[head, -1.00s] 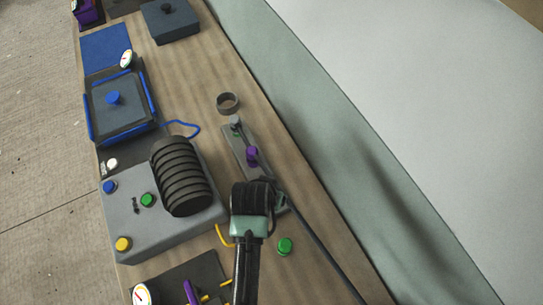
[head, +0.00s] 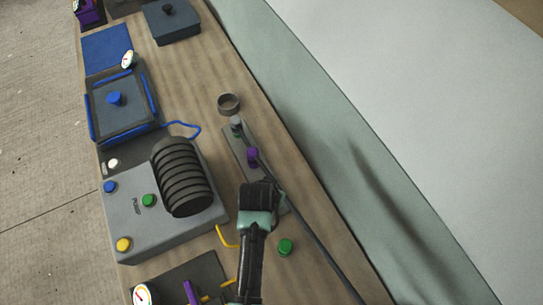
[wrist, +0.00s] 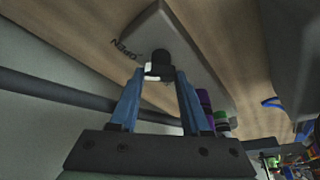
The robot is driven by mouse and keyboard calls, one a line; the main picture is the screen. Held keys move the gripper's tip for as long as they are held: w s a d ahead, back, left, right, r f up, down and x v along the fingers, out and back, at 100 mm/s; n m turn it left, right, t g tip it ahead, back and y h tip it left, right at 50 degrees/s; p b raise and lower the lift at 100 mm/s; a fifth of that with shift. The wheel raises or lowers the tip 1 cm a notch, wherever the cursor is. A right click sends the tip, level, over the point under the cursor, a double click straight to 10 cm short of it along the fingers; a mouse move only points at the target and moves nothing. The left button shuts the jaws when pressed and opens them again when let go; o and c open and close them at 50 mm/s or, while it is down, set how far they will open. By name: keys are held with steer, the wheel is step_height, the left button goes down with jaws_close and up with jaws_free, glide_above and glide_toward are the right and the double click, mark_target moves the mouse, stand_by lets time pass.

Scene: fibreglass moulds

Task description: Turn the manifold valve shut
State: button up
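The manifold is a narrow grey plate (head: 236,147) on the bench, with a purple knob (head: 252,155) and a grey knob (head: 236,122). My gripper (wrist: 160,74) is over its near end; my wrist hides the fingers there in the head view. In the wrist view the plate (wrist: 185,45) carries the word OPEN beside a black valve knob (wrist: 158,58) with a white mark. My two blue fingers are apart, with the knob between or just beyond their tips; I cannot tell whether they touch it. The purple knob (wrist: 205,97) and a green one (wrist: 221,116) show to the right.
A dark hose (head: 318,240) runs beside my gripper to the front right. A grey pump box (head: 180,235) with a black ribbed cylinder stands left. A loose grey ring (head: 228,103) and a green cap (head: 285,247) lie nearby. The large pale mould (head: 400,200) borders the right.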

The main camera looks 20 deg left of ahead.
jaws_close()
steer(key=shift+n, duration=0.4)
steer(key=shift+d+r+n+y+p, duration=0.1)
steer(key=shift+n+y+p, duration=0.4)
steer(key=shift+n, duration=0.4)
steer(key=n, duration=0.2)
steer(key=n+g+y, duration=0.1)
steer(key=n, duration=0.1)
steer(key=shift+w+d+n+y, duration=0.1)
steer(key=shift+w+n+y, duration=0.05)
steer(key=shift+n+y, duration=0.15)
steer(key=n+g+b, duration=0.1)
steer(key=n, duration=0.1)
steer(key=n+g+y+b, duration=0.1)
steer(key=n, duration=0.2)
steer(key=shift+w, duration=0.15)
steer(key=n+g+b, duration=0.1)
steer(key=n, duration=0.2)
steer(key=n+g+b, duration=0.1)
steer(key=n, duration=0.1)
steer(key=shift+w+d+n+b, duration=0.1)
steer(key=shift+n+b, duration=0.3)
steer(key=o, duration=0.7)
jaws_free()
